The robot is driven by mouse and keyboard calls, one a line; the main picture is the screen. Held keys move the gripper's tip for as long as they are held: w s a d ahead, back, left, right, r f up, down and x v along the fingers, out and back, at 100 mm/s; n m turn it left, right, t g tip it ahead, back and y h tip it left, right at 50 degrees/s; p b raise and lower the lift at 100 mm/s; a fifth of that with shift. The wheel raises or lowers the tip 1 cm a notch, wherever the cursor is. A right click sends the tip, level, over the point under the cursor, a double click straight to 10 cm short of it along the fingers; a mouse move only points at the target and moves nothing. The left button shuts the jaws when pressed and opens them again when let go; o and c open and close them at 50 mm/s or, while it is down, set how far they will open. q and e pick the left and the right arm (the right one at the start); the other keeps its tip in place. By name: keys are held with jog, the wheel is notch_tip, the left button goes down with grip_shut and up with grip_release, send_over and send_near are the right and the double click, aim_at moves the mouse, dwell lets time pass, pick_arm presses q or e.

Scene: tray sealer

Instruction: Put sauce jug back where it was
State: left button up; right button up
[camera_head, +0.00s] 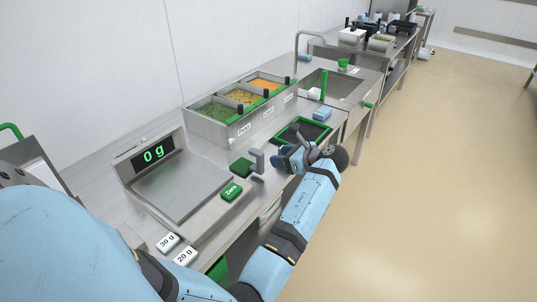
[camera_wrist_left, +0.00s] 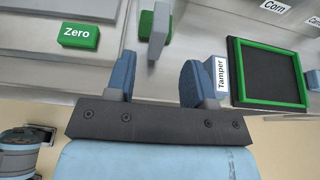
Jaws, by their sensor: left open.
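My left gripper (camera_head: 290,157) is over the front of the counter, beside the black green-edged mat (camera_head: 290,133). In the left wrist view its two blue fingers (camera_wrist_left: 160,82) are apart with nothing held between them. A grey and green handled tool (camera_head: 257,160) stands just left of the gripper. It also shows beyond the fingers in the wrist view (camera_wrist_left: 157,35), near a "Tamper" label (camera_wrist_left: 222,75). I cannot make out a sauce jug for certain in either view. My right gripper is not in view.
A scale (camera_head: 180,187) reading 0 g and a green Zero button (camera_head: 231,191) are to the left. A steel topping bin (camera_head: 210,130) with several fillings stands behind. A blue sponge (camera_head: 322,114) and a sink (camera_head: 345,87) lie farther along. The right-hand floor is clear.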

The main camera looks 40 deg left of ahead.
pick_arm(q)
jog(key=v, duration=0.3)
jog(key=shift+d+r, duration=0.1)
jog(key=shift+d, duration=0.25)
jog(key=shift+d, duration=0.1)
